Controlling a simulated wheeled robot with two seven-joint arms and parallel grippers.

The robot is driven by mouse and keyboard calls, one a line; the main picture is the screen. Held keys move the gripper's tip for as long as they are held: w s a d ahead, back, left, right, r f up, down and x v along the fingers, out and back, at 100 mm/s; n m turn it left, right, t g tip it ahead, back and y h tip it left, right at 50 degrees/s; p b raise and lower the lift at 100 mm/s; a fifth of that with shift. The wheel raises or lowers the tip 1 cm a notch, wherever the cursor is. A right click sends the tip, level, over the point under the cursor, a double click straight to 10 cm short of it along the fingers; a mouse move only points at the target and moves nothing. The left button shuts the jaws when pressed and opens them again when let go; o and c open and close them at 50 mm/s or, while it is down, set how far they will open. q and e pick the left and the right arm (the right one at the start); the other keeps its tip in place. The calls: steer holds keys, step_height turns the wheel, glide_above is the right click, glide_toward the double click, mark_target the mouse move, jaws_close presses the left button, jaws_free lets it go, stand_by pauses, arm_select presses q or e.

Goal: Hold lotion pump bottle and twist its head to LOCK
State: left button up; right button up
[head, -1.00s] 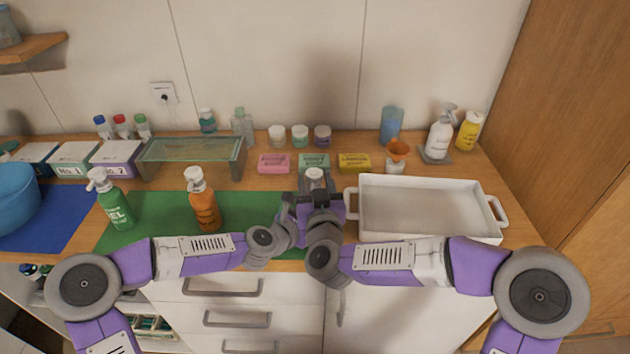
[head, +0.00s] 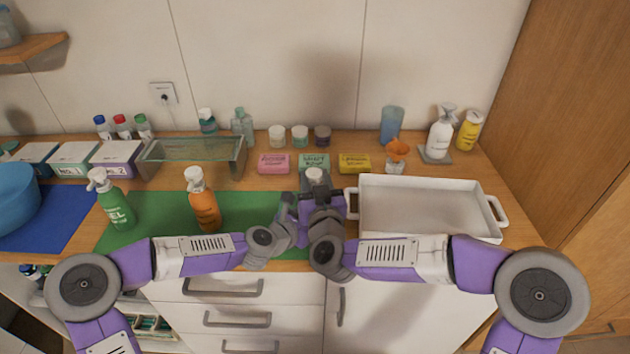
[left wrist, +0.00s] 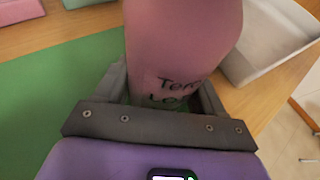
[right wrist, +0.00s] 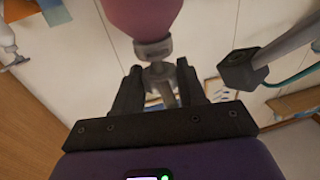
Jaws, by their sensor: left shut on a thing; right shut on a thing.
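The pink lotion bottle (left wrist: 185,40) fills the upper middle of the left wrist view, with dark lettering partly hidden by the gripper. My left gripper (left wrist: 165,95) is shut around its body. In the right wrist view the pink bottle (right wrist: 142,12) shows at the top, with its grey collar and pump head (right wrist: 160,75) below. My right gripper (right wrist: 158,92) is shut on the pump head. In the head view the left gripper (head: 287,212) and right gripper (head: 325,205) meet at the mat's right end and hide most of the bottle.
A green pump bottle (head: 115,205) and an orange pump bottle (head: 205,207) stand on the green mat (head: 158,215). A white tray (head: 425,205) lies close to the right of the grippers. Pink, teal and yellow soap bars (head: 354,163) lie behind. Jars and bottles line the wall.

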steer(key=n+g+y, duration=0.1)
steer(key=y, duration=0.1)
steer(key=n+g+y, duration=0.1)
steer(key=n+y, duration=0.1)
steer(key=y, duration=0.1)
steer(key=n+g+y, duration=0.1)
steer(key=n+y, duration=0.1)
steer(key=shift+w+d, duration=0.2)
steer(key=shift+d, duration=0.2)
steer(key=shift+s+a+n+g+y, duration=0.1)
steer(key=shift+a+n+g+y, duration=0.05)
steer(key=shift+n+g+y, duration=1.45)
steer(key=shift+y, duration=0.3)
steer(key=shift+g, duration=0.3)
steer(key=shift+d, duration=0.25)
steer(key=o, duration=0.8)
steer(key=shift+d, duration=0.1)
